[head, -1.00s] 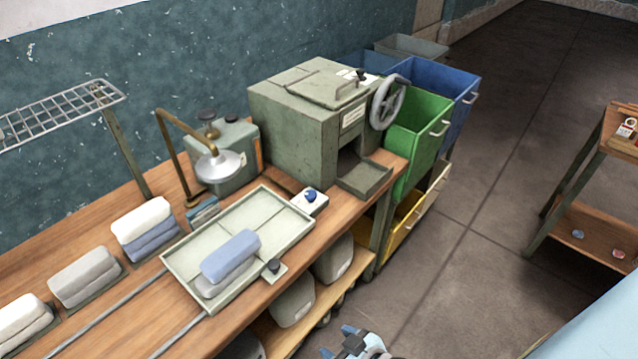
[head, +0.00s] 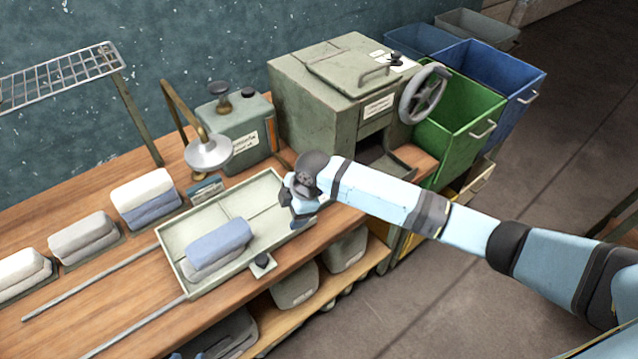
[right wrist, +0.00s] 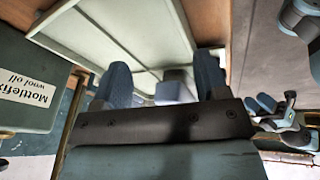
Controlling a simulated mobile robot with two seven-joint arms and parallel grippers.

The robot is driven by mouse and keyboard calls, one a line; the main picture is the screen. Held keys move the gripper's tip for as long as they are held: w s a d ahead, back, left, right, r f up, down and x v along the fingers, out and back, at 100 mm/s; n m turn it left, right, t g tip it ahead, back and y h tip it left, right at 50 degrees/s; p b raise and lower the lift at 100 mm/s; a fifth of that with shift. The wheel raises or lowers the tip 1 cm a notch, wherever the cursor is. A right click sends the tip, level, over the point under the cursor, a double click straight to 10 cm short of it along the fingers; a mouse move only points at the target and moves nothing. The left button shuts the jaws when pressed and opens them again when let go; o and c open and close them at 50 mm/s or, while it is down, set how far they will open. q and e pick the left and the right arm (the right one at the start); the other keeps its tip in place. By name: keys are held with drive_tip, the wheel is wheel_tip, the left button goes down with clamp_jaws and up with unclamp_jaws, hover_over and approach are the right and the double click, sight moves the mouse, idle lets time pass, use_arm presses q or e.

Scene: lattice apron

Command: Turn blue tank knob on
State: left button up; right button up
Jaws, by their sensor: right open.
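My right gripper (head: 298,208) is open at the right end of the shallow pale green tray (head: 185,268). It covers the spot where a blue knob on a small white box showed earlier, so that knob is hidden in the head view. The right wrist view shows its two blue fingers (right wrist: 163,82) spread, with a grey-blue shape (right wrist: 175,76) beyond the gap. I cannot tell if this is the knob or cloth, or whether anything touches. My left gripper (right wrist: 275,108) shows small in the right wrist view, its jaws unclear.
Folded blue and grey cloth (head: 220,240) lies in the tray, and a dark knob (head: 262,260) sits at its front edge. A green canister (head: 238,140) with dark knobs and a brass lamp (head: 208,153) stand behind. A green machine (head: 325,105) with a handwheel stands right.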

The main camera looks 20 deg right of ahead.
drive_tip(key=w+d+r+n+g+h, duration=0.2)
drive_tip(key=w+d+r+n+h, duration=0.1)
drive_tip(key=w+d+r, duration=0.65)
drive_tip(key=f, duration=0.4)
drive_tip(key=f+p, duration=0.1)
drive_tip(key=f, duration=0.4)
drive_tip(key=f+p, duration=0.1)
drive_tip(key=f, duration=0.3)
drive_tip(key=shift+s+f, duration=0.25)
drive_tip(key=c, duration=0.9)
